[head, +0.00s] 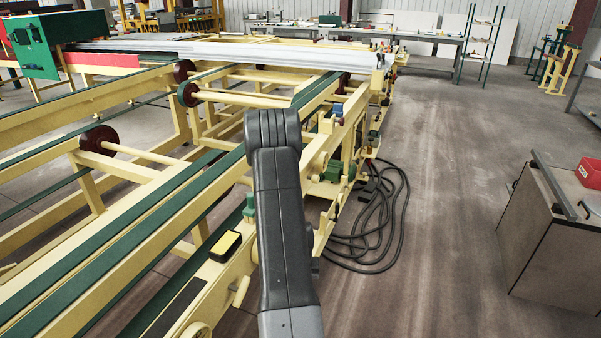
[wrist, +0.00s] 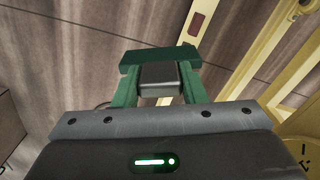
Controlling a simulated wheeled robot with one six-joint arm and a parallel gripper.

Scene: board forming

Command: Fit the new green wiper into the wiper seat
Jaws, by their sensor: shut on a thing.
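In the wrist view my gripper (wrist: 160,88) is shut on the green wiper (wrist: 160,56). The wiper shows as a dark green bar lying crosswise beyond the fingers, with a dark grey block (wrist: 159,77) between the two green fingers. It is held in the air over the brown floor, apart from the yellow frame. In the head view my arm hides the gripper and wiper. I cannot pick out the wiper seat for certain. A yellow bar with a small dark red rectangle (wrist: 196,24) lies beyond the wiper in the wrist view.
The long yellow and green machine frame (head: 95,262) fills the left of the head view. A yellow-topped black box (head: 226,246) sits on its near rail. Coiled black cables (head: 375,262) lie on the floor. A cabinet (head: 545,235) stands right, with open floor between.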

